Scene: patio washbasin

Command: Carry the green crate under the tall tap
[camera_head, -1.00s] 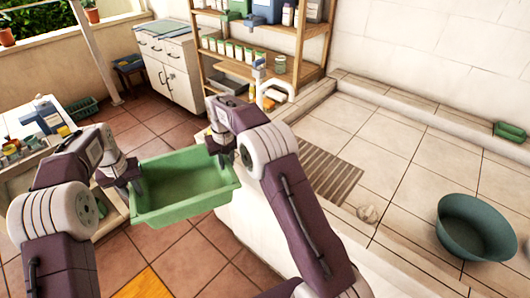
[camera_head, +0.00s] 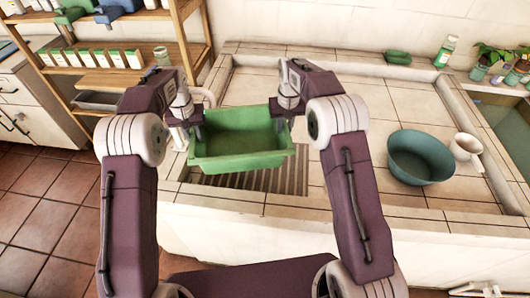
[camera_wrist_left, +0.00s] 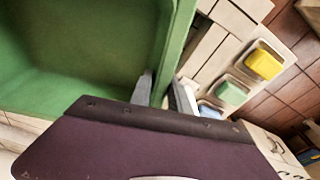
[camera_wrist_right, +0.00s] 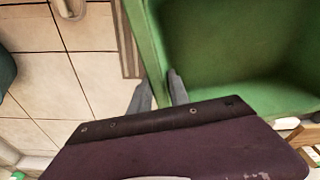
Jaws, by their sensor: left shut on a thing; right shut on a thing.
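The green crate (camera_head: 240,162) is held level between my two grippers, over the tiled basin and its slatted drain grate (camera_head: 289,181). It looks empty. My left gripper (camera_head: 193,130) is shut on its left rim; the left wrist view shows the fingers (camera_wrist_left: 163,96) on either side of the wall. My right gripper (camera_head: 283,116) is shut on the right rim, also seen in the right wrist view (camera_wrist_right: 158,96). A pale curved pipe (camera_head: 207,97) behind the crate's left end may be the tall tap; my left gripper partly hides it.
A teal bowl (camera_head: 420,158) and a white dipper (camera_head: 466,147) stand in the basin at right. A green dish (camera_head: 398,57) and a bottle (camera_head: 446,51) are on the back ledge. A wooden shelf (camera_head: 120,72) stands at left. The basin's middle is clear.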

